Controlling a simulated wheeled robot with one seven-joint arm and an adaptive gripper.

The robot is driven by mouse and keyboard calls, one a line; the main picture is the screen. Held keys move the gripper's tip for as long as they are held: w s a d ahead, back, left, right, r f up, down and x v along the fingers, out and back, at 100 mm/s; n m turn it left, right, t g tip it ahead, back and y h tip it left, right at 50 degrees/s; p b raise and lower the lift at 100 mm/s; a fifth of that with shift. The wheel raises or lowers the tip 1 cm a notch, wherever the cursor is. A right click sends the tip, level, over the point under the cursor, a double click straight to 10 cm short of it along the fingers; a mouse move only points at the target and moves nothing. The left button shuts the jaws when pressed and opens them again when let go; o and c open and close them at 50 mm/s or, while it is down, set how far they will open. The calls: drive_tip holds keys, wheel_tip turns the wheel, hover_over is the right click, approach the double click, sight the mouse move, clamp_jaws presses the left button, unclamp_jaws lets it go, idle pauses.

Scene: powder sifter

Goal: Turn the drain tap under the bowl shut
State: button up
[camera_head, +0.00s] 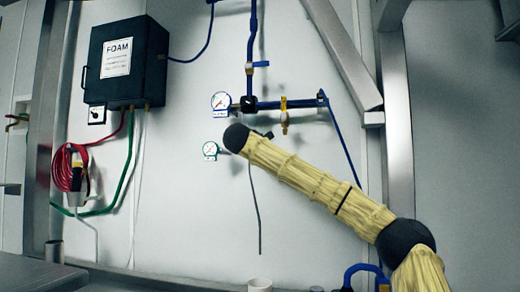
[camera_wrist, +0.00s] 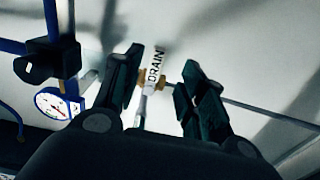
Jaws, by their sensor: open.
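The drain tap shows in the wrist view as a white tag or handle lettered DRAIN (camera_wrist: 155,68) with brass fittings beside it. It lies in the gap between my fingertips. My gripper (camera_wrist: 162,62) is open, with one dark finger on each side of the tap; I cannot tell whether either touches it. In the head view, a small brass tap (camera_head: 284,116) on the blue pipe matches this place. There my gripper is mostly hidden behind the dark end of my arm. I cannot make out a bowl in either view.
Round gauges (camera_head: 221,101) (camera_head: 210,150) sit on the wall left of the tap. A black valve block (camera_head: 249,103) stands on the blue pipe; it also shows in the wrist view (camera_wrist: 50,60). A black FOAM box (camera_head: 126,62) and red hose (camera_head: 68,170) are farther left.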

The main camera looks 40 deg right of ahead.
drive_tip(key=v, duration=0.6)
idle(0.5)
